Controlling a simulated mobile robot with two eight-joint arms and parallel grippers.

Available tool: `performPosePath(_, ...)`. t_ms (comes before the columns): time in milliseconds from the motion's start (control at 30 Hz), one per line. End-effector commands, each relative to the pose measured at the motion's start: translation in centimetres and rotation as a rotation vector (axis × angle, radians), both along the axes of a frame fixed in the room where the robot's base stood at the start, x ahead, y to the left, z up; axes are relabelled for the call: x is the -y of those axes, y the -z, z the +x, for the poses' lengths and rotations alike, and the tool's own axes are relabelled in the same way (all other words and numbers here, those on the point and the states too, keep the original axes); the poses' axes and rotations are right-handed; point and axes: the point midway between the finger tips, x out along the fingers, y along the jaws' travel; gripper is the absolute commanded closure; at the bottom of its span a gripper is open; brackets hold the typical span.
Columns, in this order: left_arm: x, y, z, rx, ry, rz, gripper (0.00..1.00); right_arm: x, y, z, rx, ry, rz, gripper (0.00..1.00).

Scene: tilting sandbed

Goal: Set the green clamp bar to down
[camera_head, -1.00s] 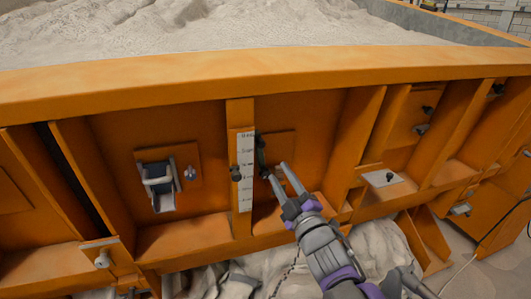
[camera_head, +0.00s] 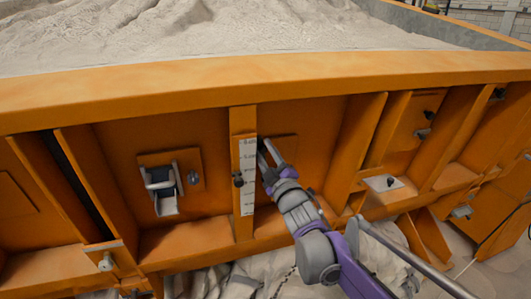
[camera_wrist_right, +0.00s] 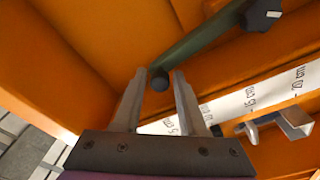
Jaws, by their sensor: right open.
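The green clamp bar (camera_wrist_right: 205,42) runs diagonally across the right wrist view, from a dark pivot block at upper right to a round dark end near the fingertips. My right gripper (camera_wrist_right: 160,76) is open, with the bar's round end between or just beyond its two fingertips; contact is not clear. In the head view my right gripper (camera_head: 268,148) reaches the small orange plate right of the scale and hides most of the bar. My left gripper is not in view.
A white printed scale (camera_head: 247,190) on an upright rib stands just left of my gripper, with a dark knob (camera_head: 238,180) beside it. A latch with a pale handle (camera_head: 160,185) is farther left. Orange ribs flank the bay. Sand (camera_head: 230,30) fills the bed above.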

Motion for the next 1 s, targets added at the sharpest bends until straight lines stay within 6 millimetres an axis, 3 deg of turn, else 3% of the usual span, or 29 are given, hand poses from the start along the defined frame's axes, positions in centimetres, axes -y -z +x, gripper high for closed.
performPosePath(100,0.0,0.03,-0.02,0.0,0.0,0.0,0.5,0.01,0.03,-0.03,0.0,0.0,0.0,0.6)
performPosePath(333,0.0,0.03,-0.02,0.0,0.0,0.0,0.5,0.03,0.02,-0.04,0.0,0.0,0.0,1.0)
performPosePath(1000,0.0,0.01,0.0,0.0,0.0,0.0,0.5,0.04,-0.01,-0.04,0.001,0.001,0.0,1.0)
